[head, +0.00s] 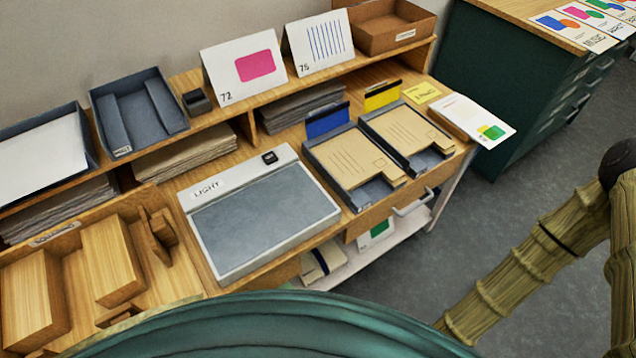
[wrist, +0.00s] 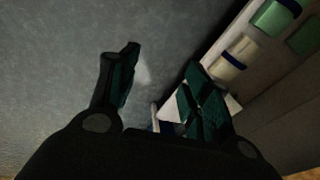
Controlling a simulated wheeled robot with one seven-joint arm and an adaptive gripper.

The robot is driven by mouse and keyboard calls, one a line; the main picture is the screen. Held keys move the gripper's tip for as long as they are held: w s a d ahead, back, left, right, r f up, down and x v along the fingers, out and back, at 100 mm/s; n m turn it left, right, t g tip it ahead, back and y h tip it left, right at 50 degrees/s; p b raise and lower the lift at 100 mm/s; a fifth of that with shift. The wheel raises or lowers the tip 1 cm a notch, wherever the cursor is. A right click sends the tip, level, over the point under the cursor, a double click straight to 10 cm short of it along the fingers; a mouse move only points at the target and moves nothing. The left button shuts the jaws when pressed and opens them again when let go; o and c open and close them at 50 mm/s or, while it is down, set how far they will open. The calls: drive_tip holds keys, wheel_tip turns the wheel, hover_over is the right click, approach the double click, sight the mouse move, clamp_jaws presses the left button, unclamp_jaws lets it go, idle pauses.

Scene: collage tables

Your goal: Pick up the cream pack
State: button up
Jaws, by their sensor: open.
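The cream pack (head: 325,262) lies on the low white shelf under the wooden table, with a dark band around it. In the wrist view the cream pack (wrist: 232,66) shows at the upper right with its dark blue band, beyond my right finger. My gripper (wrist: 161,62) is open, with bare grey floor showing between its fingers. The cream pack is outside the gap between them. The gripper is out of frame in the head view, where only part of my arm shows at the right.
A green pack (wrist: 275,17) lies beyond the cream one. A white card with a green patch (head: 375,233) is on the low shelf (head: 398,229). The table above, with its light box (head: 262,225) and trays, overhangs the shelf. Grey floor (head: 500,220) is clear.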

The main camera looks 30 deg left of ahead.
drive_tip(key=w+a+f+m+t+b, duration=0.1)
drive_tip(key=w+a+f+b, duration=0.15)
drive_tip(key=a+f, duration=0.3)
drive_tip(key=w+a+f+m+t+b, duration=0.1)
drive_tip(key=w+a+f+b, duration=0.2)
drive_tip(key=a, duration=0.4)
drive_tip(key=m+g+h+b, duration=0.2)
drive_tip(key=m+g+b, duration=0.2)
drive_tip(key=m+b, duration=1.5)
hover_over(317, 254)
wheel_tip(317, 254, down, 13)
drive_tip(key=shift+d+f+b, duration=0.1)
drive_tip(key=shift+f+b, duration=1.6)
drive_tip(key=shift+f, duration=3.7)
clamp_jaws()
drive_tip(key=shift+r, duration=0.1)
